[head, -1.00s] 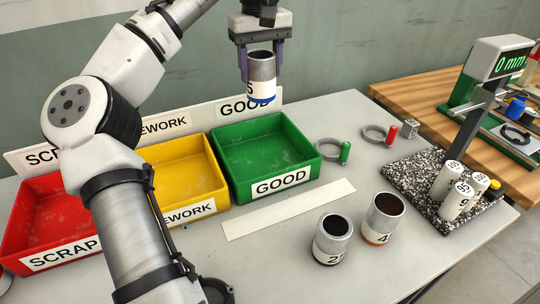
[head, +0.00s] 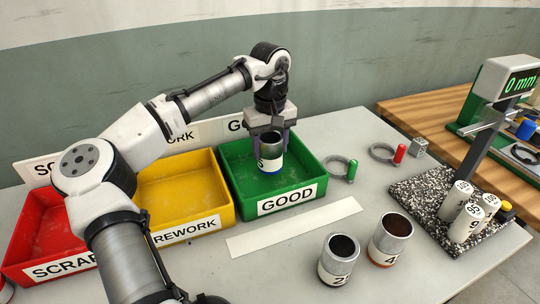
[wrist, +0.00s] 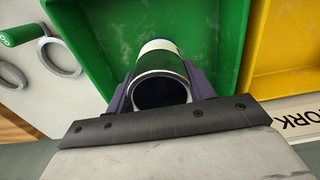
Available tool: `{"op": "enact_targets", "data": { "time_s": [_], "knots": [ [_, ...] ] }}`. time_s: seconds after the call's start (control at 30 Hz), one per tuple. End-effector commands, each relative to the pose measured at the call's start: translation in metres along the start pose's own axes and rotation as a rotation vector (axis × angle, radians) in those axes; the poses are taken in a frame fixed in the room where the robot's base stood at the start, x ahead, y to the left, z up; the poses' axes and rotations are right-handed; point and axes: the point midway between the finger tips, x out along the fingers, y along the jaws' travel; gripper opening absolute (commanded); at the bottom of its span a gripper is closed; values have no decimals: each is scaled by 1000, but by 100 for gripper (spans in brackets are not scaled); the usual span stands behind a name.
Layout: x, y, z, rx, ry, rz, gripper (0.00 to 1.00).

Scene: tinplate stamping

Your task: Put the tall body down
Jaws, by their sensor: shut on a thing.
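The held body (head: 270,157) is an open metal cylinder with a white number label and a blue lower band. My gripper (head: 271,150) is shut on it, one finger on each side. It is upright inside the green GOOD bin (head: 310,166). I cannot tell whether its base touches the bin floor. In the wrist view the body (wrist: 160,88) sits between the purple fingers, and the green bin (wrist: 95,30) surrounds it. Two other bodies, labelled 2 (head: 338,262) and 4 (head: 390,240), stand on the table.
The yellow REWORK bin (head: 222,187) and red SCRAP bin (head: 30,225) stand left of the green bin. A white strip (head: 295,227) lies in front. Two ring gauges (head: 338,168) (head: 384,153) and a speckled gauge stand (head: 425,200) with white cylinders are to the right.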

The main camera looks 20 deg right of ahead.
Motion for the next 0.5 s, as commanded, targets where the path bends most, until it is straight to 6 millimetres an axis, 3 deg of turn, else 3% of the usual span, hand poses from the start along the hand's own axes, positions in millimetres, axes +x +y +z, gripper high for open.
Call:
{"op": "enact_targets", "data": {
  "time_s": [0.2, 0.5],
  "knots": [
    [31, -1, 0, 0, -2, -2, 31],
    [36, 0, 0, -1, -1, 0, 31]
  ]
}}
